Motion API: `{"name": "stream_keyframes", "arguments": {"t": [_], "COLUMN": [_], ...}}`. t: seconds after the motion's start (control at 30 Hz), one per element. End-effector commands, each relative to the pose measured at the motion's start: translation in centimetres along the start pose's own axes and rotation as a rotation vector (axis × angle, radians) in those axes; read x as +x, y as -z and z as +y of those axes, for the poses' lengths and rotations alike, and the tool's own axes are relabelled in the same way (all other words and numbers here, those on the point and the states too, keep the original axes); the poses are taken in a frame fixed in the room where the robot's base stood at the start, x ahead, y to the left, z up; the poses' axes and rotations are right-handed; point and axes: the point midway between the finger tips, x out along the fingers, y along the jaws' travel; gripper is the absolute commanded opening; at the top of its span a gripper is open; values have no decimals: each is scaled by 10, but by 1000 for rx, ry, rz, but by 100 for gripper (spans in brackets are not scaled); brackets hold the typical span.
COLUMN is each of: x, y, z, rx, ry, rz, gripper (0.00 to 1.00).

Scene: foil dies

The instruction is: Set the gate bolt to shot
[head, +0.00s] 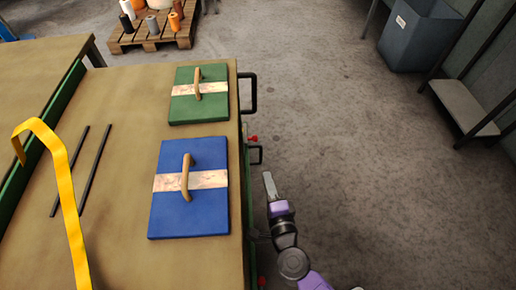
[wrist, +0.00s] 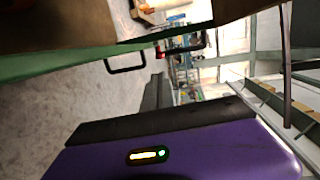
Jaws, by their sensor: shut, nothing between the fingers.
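No part is plainly recognisable as the gate bolt. Along the right side of the bench (head: 120,95) are a large black loop handle (head: 253,92), a smaller black handle (head: 257,154) and a small red knob (head: 253,138). A second red knob (head: 262,282) shows lower down. My gripper (head: 268,182), purple with grey fingers, is just right of the bench side, below the smaller handle in the picture. It is shut, empty and apart from the handles. In the wrist view a black loop handle (wrist: 126,62) hangs from the green bench edge (wrist: 75,68).
A green board (head: 190,108) and a blue board (head: 170,213), each with a wooden handle, lie on the bench. Two dark rods and a yellow strap (head: 66,190) lie at left. The floor (head: 370,170) to the right is clear; a grey bin (head: 415,42) stands at upper right.

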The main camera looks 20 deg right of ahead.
Motion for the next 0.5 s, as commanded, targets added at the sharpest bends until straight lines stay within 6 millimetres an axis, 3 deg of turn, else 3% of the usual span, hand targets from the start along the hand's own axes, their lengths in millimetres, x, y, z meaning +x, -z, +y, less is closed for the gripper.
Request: {"name": "stream_keyframes", "arguments": {"t": [0.3,0.5], "x": [2,24], "y": [0,0], "z": [0,0], "rx": [-1,-1], "ry": [0,2], "rz": [0,0], "gripper": [0,0]}}
